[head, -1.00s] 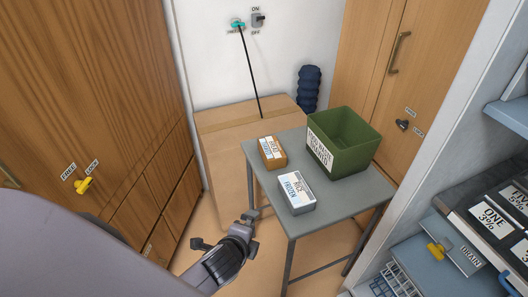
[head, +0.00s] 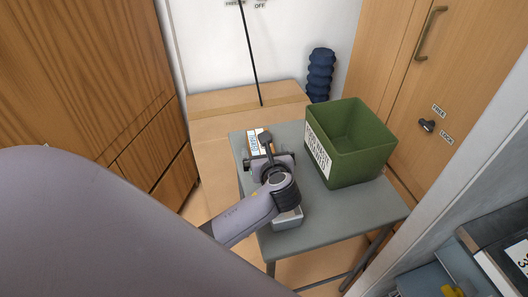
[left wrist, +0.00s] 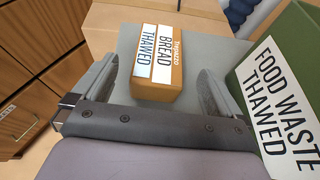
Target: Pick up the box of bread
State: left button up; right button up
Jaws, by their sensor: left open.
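The box of bread (head: 254,139) is a small orange-brown box with white labels. It lies on the grey table (head: 350,215), near its far left corner, and my left gripper partly hides it in the head view. In the left wrist view the box (left wrist: 155,90) shows its "BREAD" and "THAWED" labels. My left gripper (head: 267,158) is open above the near side of the box. In the left wrist view its two fingers (left wrist: 158,75) stand to the left and right of the box, with gaps on both sides. My right gripper is not in view.
A green bin (head: 350,145) labelled food waste stands on the table to the right of the bread. A grey box (head: 289,220) lies mostly hidden under my left arm. A large cardboard box (head: 225,110) is behind the table. Wooden cabinets stand on both sides.

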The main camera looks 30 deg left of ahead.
aim_at(260, 148)
pick_arm(q)
jog(key=shift+b+x, duration=0.7)
jog(key=shift+x, duration=2.85)
jog(key=shift+r, duration=0.1)
jog(key=c, duration=1.2)
